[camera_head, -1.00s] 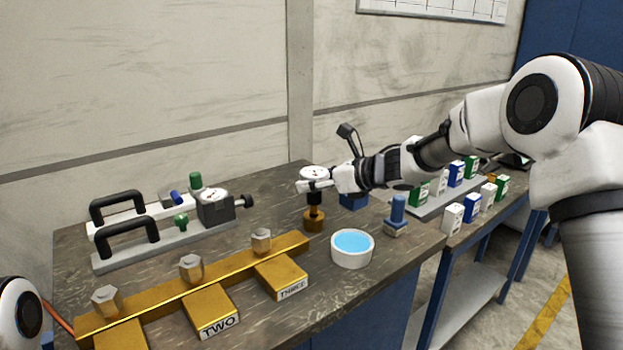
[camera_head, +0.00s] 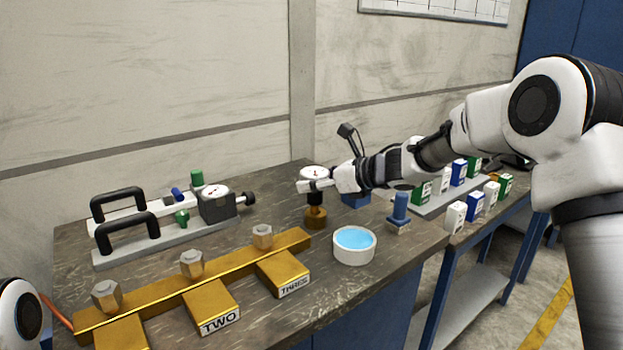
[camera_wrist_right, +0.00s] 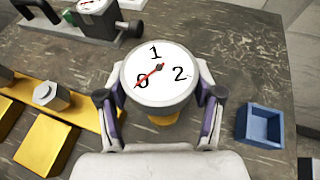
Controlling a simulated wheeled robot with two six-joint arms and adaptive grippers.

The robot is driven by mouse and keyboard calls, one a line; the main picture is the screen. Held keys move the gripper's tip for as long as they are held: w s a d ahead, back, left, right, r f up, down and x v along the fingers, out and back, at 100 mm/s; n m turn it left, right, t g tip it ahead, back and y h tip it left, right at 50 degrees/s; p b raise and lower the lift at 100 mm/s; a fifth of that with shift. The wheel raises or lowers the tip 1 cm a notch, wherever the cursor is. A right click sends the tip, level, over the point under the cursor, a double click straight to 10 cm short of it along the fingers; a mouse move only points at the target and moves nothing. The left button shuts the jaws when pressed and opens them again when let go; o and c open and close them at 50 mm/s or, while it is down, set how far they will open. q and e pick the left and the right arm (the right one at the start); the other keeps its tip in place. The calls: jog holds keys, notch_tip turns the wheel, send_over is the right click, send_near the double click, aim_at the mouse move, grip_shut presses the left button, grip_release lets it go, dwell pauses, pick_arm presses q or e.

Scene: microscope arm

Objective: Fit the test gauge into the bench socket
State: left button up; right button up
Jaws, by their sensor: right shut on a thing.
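The test gauge (camera_head: 314,173) has a round white dial, and its upright body stands above a brass fitting (camera_head: 316,216) on the bench. The dial (camera_wrist_right: 158,72) faces up in the right wrist view, with the numbers 0, 1 and 2 and a red needle near 0. My right gripper (camera_head: 318,186) is shut on the gauge, with a finger on each side of it in the wrist view (camera_wrist_right: 160,110). A little brass (camera_wrist_right: 163,119) shows below the dial there. Whether the stem is seated in the brass fitting cannot be told. My left gripper is out of view.
A white bowl of blue liquid (camera_head: 354,246) and a blue post on a base (camera_head: 399,213) stand to the right. A yellow manifold (camera_head: 205,285) lies at the front left. A handled rig with a second gauge (camera_head: 217,204) is behind it. A blue open box (camera_wrist_right: 260,125) is beside the gripper.

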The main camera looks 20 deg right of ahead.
jog(key=shift+f, duration=0.35)
jog(key=o, duration=1.3)
jog(key=shift+s+a+r, duration=0.1)
jog(key=shift+a+r, duration=0.05)
jog(key=shift+r, duration=0.05)
jog(key=v, duration=0.2)
jog(key=a+v, duration=0.1)
jog(key=v, duration=0.2)
jog(key=r+v, duration=0.1)
jog(key=v, duration=0.1)
jog(key=shift+s+r, duration=0.15)
jog(key=shift+s, duration=0.5)
jog(key=shift+s+d, duration=0.1)
